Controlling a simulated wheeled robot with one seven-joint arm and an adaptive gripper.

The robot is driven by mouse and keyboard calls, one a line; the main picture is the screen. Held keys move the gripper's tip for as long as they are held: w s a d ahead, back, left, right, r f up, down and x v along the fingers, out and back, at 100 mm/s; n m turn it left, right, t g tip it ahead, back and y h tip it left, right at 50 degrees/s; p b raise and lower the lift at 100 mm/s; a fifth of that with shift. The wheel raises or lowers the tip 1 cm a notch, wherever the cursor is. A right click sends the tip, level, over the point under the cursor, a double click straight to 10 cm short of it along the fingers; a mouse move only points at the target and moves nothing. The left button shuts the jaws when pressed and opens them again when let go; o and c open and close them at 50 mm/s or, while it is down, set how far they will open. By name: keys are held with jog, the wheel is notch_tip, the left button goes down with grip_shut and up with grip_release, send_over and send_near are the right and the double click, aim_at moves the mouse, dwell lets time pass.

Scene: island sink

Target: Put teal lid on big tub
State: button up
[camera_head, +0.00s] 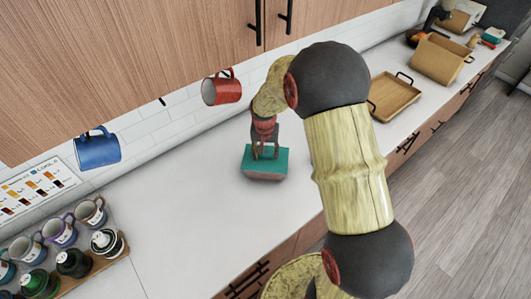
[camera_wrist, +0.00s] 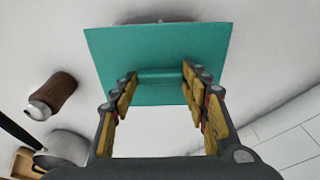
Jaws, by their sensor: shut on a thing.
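The teal lid (camera_head: 280,158) is a flat rectangle, directly over a pinkish-brown tub (camera_head: 265,176) on the white counter. The tub's lower front shows below the lid. I cannot tell whether the lid rests on the rim or hangs just above it. My gripper (camera_head: 265,153) points down, shut on the lid's raised handle. In the wrist view the teal lid (camera_wrist: 160,40) lies between and beyond the fingers of my gripper (camera_wrist: 160,76). It hides nearly all of the tub there.
A red mug (camera_head: 222,90) and a blue mug (camera_head: 97,150) hang under the wall cabinet. A rack of mugs and pods (camera_head: 110,258) stands at lower left. A wooden tray (camera_head: 393,96) and a wooden box (camera_head: 440,60) are to the right. The counter left of the tub is clear.

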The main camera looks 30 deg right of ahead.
aim_at(265, 162)
jog(key=o, duration=1.1)
jog(key=r, duration=0.4)
jog(key=s+r, duration=0.1)
jog(key=r, duration=0.3)
jog(key=a+r, duration=0.1)
jog(key=r, duration=0.3)
jog(key=shift+s, duration=0.25)
